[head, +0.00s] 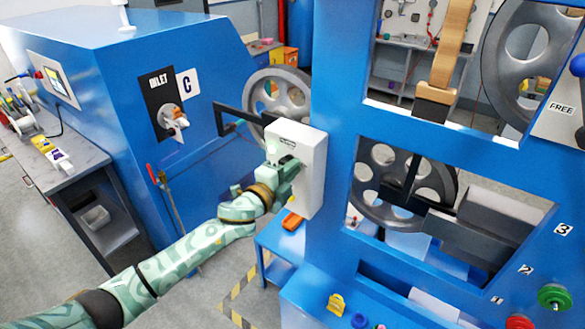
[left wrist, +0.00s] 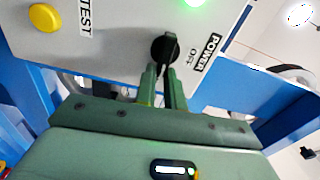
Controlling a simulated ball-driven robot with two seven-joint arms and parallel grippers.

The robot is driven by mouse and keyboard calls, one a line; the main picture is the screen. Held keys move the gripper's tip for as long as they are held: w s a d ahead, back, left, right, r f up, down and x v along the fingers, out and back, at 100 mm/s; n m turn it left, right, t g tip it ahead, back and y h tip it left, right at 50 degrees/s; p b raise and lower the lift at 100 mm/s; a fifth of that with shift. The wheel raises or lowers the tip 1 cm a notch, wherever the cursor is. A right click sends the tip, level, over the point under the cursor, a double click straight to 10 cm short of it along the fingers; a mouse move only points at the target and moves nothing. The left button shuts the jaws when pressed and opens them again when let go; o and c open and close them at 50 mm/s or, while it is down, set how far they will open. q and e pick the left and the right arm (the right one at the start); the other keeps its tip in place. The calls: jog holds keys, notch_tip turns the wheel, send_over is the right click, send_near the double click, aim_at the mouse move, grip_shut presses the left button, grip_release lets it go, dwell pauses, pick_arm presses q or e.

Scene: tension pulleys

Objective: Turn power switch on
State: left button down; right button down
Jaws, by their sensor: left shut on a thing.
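The power switch (left wrist: 164,46) is a black rotary knob on a light grey control box (head: 311,168). In the left wrist view a label reading "POWER" and "OFF" (left wrist: 208,52) is just right of the knob. My left gripper (head: 287,166) reaches the box's left-hand face in the head view. In the left wrist view its two green fingers (left wrist: 165,80) are closed on the knob's handle. A green light (left wrist: 196,3) glows above the knob. The fingers partly hide the handle, so its exact setting is hard to tell. My right gripper is not in view.
A yellow button (left wrist: 44,17) labelled "TEST" is on the same panel. The box is mounted on a blue frame (head: 333,100) with large pulleys. A black bar (head: 243,112) and a blue inlet machine (head: 95,60) are to the left. Open floor lies below my arm.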

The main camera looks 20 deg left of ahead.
pick_arm(q)
jog(key=shift+w+a+f+m, duration=0.1)
jog(key=shift+a+f+m, duration=0.1)
jog(key=shift+a+m, duration=0.2)
jog(key=c, duration=1.5)
grip_release()
jog(key=v, duration=0.8)
jog(key=b+v, duration=0.1)
jog(key=v, duration=0.7)
jog(key=shift+a, duration=0.3)
